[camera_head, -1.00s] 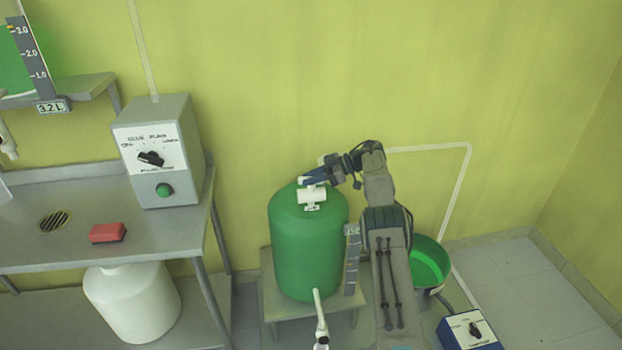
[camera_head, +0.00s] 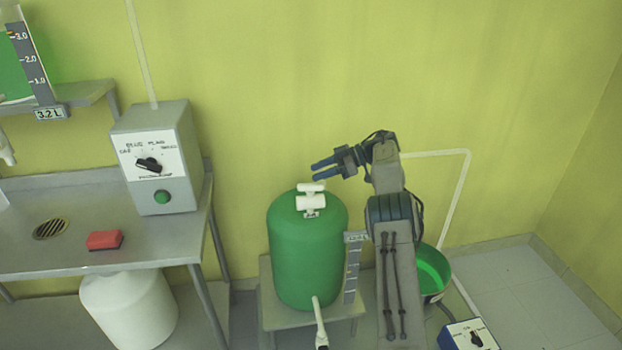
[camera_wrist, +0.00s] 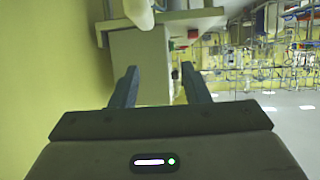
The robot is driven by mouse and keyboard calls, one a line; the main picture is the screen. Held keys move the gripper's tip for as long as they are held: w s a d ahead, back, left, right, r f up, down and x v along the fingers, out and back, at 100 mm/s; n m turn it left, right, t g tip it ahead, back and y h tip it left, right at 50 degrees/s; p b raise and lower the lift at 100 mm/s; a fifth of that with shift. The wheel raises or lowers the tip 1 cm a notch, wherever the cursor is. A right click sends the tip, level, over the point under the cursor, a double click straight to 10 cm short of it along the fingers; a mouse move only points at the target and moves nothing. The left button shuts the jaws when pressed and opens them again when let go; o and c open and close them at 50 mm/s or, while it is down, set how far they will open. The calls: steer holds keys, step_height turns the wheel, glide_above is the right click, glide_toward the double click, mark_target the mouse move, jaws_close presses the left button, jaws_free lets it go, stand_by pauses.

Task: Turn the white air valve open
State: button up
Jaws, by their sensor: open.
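The white air valve (camera_head: 311,202) sits on top of the green tank (camera_head: 307,255). Its white handle (camera_head: 312,187) lies crosswise above the valve body, roughly parallel to it in the head view. My gripper (camera_head: 316,171) is open and empty, its two dark fingers pointing left, just above the handle in the picture and apart from it. In the wrist view my gripper (camera_wrist: 159,72) shows two spread fingers with nothing held between them. I cannot tell whether the pale shape at the top of that view is part of the valve.
The tank stands on a low stand (camera_head: 345,309) near the yellow wall. A green bucket (camera_head: 431,270) and a blue control box (camera_head: 468,334) are to the right. At left, a metal table (camera_head: 150,245) carries a grey control box (camera_head: 158,165) and a red block (camera_head: 104,240).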

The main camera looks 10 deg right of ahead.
steer(key=s+d+r, duration=0.4)
steer(key=d+r, duration=0.1)
steer(key=d, duration=0.2)
